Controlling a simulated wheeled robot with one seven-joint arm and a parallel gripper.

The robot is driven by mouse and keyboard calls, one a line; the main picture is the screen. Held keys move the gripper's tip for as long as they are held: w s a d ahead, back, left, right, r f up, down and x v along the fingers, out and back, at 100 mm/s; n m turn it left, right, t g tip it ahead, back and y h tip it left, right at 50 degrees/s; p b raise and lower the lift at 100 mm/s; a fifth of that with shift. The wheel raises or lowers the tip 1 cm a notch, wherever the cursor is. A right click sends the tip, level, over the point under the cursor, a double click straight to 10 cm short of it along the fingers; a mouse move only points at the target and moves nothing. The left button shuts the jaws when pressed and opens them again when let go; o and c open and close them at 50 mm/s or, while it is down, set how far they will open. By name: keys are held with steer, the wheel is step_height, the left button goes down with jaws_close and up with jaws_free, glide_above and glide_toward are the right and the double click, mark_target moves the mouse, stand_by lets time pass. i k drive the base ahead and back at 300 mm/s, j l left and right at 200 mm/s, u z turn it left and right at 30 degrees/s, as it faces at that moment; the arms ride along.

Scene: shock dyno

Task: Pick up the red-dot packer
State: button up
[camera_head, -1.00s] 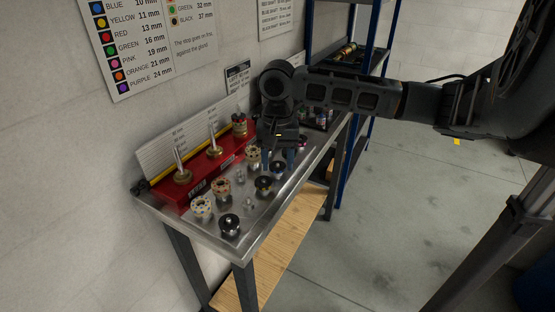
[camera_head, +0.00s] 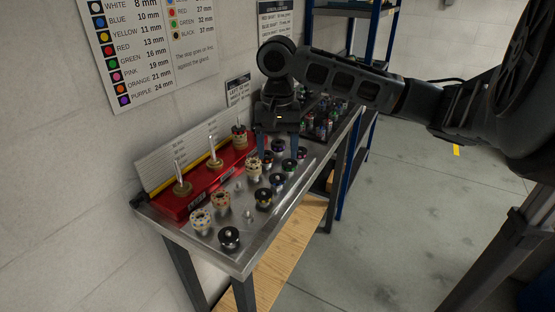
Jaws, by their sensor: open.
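I cannot pick out a red dot on any packer at this size, so I cannot tell which is the red-dot packer. Several short round pieces with dotted or dark tops stand on the steel bench top (camera_head: 247,217), among them a cream one (camera_head: 254,169), a dark one (camera_head: 277,182) and a black one (camera_head: 230,238). Smaller coloured pieces (camera_head: 322,124) stand in a group toward the far end. My gripper (camera_head: 278,152) points down over the bench with its two fingers apart, above a dark purplish piece (camera_head: 278,146). It holds nothing that I can see.
A red block (camera_head: 205,189) with upright shafts stands along the wall side. A colour chart (camera_head: 140,45) hangs on the wall. A blue-framed rack (camera_head: 365,60) stands beyond the bench. The floor to the right is clear.

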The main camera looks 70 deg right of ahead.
mark_target(244, 130)
steer(key=l+z, duration=0.1)
steer(key=l, duration=0.3)
steer(key=i+l+z, duration=0.1)
steer(key=l, duration=0.3)
steer(key=i+l+z, duration=0.15)
steer(key=l, duration=0.2)
steer(key=i+l+z, duration=0.1)
steer(key=l, duration=0.3)
